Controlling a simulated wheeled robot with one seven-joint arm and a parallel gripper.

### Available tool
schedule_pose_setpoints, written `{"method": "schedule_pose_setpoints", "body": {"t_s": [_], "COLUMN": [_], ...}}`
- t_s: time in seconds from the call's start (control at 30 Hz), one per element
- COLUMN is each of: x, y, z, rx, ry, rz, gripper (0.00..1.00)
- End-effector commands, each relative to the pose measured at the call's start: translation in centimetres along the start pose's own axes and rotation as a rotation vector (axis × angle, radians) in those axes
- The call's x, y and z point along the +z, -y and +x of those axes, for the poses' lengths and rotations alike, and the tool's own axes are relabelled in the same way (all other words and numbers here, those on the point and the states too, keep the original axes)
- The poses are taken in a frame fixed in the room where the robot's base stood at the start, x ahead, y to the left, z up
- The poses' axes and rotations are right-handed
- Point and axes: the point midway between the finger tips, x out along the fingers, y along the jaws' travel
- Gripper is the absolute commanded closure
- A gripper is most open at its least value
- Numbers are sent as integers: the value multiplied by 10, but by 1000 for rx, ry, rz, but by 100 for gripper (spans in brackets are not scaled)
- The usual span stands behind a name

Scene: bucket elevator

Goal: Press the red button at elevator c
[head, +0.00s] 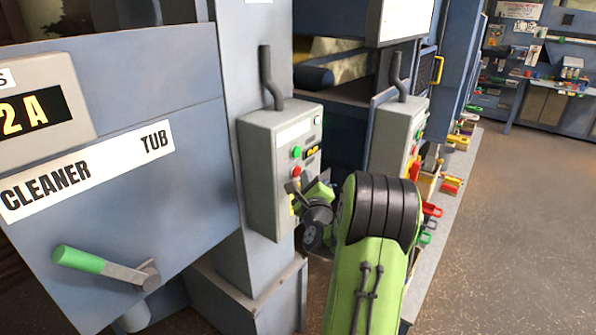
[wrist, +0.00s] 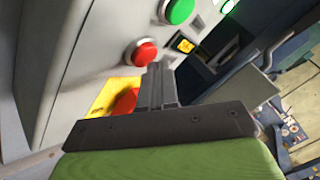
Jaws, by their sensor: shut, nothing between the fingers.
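A grey control box (head: 262,170) is mounted on a pillar in the middle of the head view. On its face are a green button (head: 296,152) and a red button (head: 296,171) below it. In the wrist view the red button (wrist: 144,52) is round and domed, with the green button (wrist: 178,10) above it. A larger red knob (wrist: 125,101) on a yellow plate is partly hidden by my gripper. My gripper (wrist: 158,67) is shut and empty, its tips just below and right of the upper red button. I cannot tell whether they touch the panel. No elevator letter is readable.
A second grey control box (head: 398,130) stands further back, behind my arm. A blue cabinet with a "CLEANER TUB" label (head: 90,170) and a green-handled lever (head: 105,265) fills the left. Open floor (head: 500,240) lies to the right.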

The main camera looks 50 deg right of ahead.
Motion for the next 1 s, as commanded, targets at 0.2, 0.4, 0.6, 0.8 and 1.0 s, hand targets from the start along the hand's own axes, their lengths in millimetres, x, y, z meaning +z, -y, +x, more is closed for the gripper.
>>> {"method": "schedule_pose_setpoints", "body": {"t_s": [0.2,0.4,0.6,0.8,1.0], "x": [-1,1,2,3,4], "y": [0,-1,-2,-3,-4], "z": [0,1,3,4,6], "rx": [0,0,0,0,1], "ry": [-1,0,0,0,0], "rz": [0,0,0,0,1], "gripper": [100,100,100,100,100]}}
